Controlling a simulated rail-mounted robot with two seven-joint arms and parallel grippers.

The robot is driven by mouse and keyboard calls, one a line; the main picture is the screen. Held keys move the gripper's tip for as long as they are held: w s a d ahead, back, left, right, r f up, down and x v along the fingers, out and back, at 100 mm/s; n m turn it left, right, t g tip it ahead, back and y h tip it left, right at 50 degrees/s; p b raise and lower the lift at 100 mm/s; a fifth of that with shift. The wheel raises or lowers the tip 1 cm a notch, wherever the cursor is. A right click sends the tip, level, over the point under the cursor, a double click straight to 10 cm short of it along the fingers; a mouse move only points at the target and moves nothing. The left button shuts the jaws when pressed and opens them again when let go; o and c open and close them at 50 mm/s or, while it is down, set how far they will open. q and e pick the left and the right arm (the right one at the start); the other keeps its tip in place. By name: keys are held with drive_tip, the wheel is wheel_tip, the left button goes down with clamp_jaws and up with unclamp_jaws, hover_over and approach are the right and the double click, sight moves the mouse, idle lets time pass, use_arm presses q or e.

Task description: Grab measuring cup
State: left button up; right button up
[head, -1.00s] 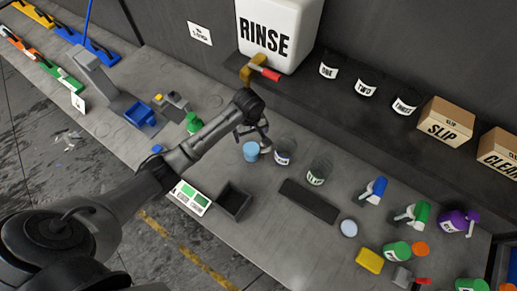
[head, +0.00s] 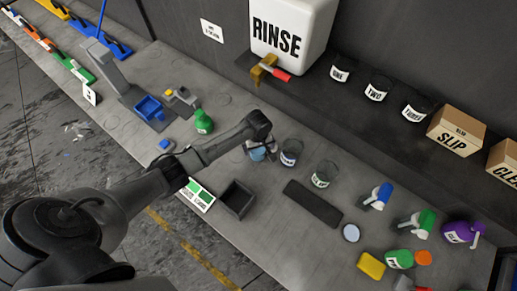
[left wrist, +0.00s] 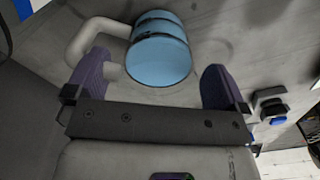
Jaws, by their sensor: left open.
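The measuring cup (left wrist: 160,50) is a light blue cylinder with a pale grey handle in the left wrist view. In the head view the blue cup (head: 257,153) stands on the bench, partly hidden by my left gripper (head: 262,146). In the left wrist view my left gripper (left wrist: 155,82) is open, its two dark purple fingers on either side of the cup. The left finger is close to the handle; I cannot tell if it touches. The right finger is apart from the cup. My right gripper is not in view.
A glass jar (head: 290,153) stands just right of the cup, with another jar (head: 325,174) beyond. A black open box (head: 237,200) and a dark mat (head: 312,204) lie nearer the front. A green bottle (head: 204,122) stands to the left.

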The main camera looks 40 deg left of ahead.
use_arm(q)
drive_tip(key=shift+f, duration=0.45)
drive_tip(key=shift+c, duration=0.4)
